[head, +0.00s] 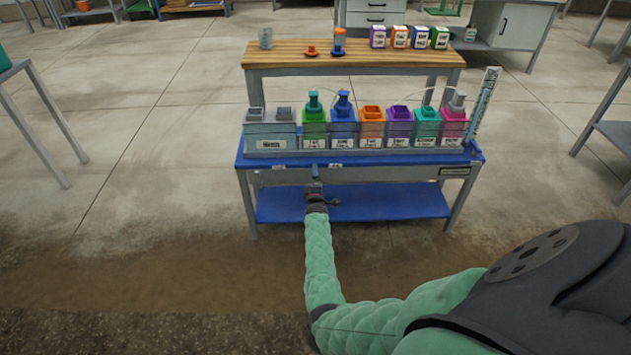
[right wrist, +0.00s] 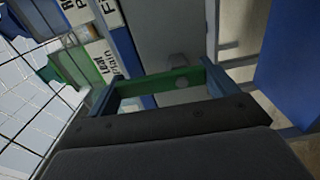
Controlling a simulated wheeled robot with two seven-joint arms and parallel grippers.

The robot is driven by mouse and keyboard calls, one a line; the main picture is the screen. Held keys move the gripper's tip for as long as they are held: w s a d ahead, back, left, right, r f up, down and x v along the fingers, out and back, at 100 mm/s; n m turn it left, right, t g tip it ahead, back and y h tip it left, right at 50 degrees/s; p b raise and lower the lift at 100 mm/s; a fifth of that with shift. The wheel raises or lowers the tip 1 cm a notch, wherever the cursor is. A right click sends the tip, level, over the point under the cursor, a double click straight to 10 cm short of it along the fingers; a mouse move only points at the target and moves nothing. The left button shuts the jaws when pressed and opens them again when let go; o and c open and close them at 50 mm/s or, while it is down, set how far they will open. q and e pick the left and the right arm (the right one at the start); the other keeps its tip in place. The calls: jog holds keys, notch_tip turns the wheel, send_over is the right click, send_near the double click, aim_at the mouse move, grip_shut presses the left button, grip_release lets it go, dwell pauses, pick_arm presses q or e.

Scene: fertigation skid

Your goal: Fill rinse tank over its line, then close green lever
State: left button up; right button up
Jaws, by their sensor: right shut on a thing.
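My right gripper (head: 315,184) is at the front edge of the blue bench top, left of its middle. In the right wrist view its two blue fingers (right wrist: 160,86) are shut on a green bar (right wrist: 158,82), which looks like the green lever and spans between the fingertips. In the head view the lever is hidden behind the gripper. A grey tank (head: 268,131) with a white label stands at the left end of the row; I cannot tell whether it is the rinse tank. No fill line or water level can be made out. My left gripper is out of view.
Several coloured jugs (head: 371,128) stand along the blue bench top (head: 390,161). A wooden shelf (head: 350,52) behind holds coloured boxes (head: 399,37) and orange-topped items. A tall gauge (head: 485,100) rises at the right end. A blue lower shelf (head: 400,205) is clear.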

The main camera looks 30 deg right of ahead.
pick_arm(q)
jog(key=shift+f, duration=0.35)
pick_arm(e)
jog(key=shift+a, duration=0.1)
jog(key=o, duration=1.2)
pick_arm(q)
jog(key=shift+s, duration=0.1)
pick_arm(e)
jog(key=shift+o, duration=0.2)
jog(key=shift+s, duration=0.1)
pick_arm(q)
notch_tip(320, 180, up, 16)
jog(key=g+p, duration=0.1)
jog(key=p, duration=0.2)
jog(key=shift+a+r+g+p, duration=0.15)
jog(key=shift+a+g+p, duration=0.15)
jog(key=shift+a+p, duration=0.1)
pick_arm(e)
jog(key=v, duration=0.7)
jog(key=shift+s+a, duration=0.2)
jog(key=shift+s, duration=0.05)
